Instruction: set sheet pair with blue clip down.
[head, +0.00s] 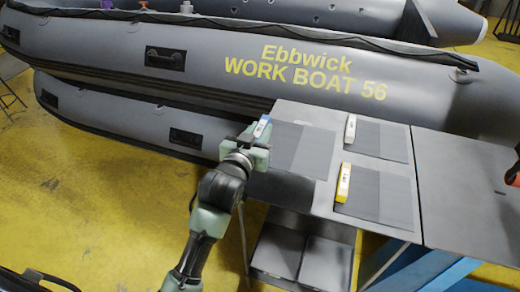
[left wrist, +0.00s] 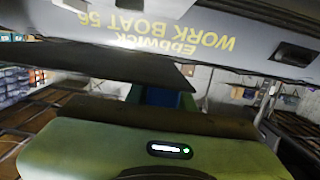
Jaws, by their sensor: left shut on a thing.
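The sheet pair with the blue clip (head: 302,150) is dark grey and lies over the left part of the grey table top (head: 308,196). Its blue clip (head: 262,126) is at its upper left corner, beside my gripper. My left gripper (head: 264,146) is shut on the pair's left edge; the fingertips are hard to make out. I cannot tell whether the pair rests flat on the table or is slightly above it. In the left wrist view a dark flat panel (left wrist: 100,63) reaches out past the green gripper body. My right gripper is not seen.
A sheet pair with a white clip (head: 382,140) and one with a yellow clip (head: 380,196) lie on the table. A second grey panel (head: 465,185) adjoins at right. A grey inflatable boat (head: 220,75) stands behind. A red-and-black thing (head: 513,175) shows at the right edge.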

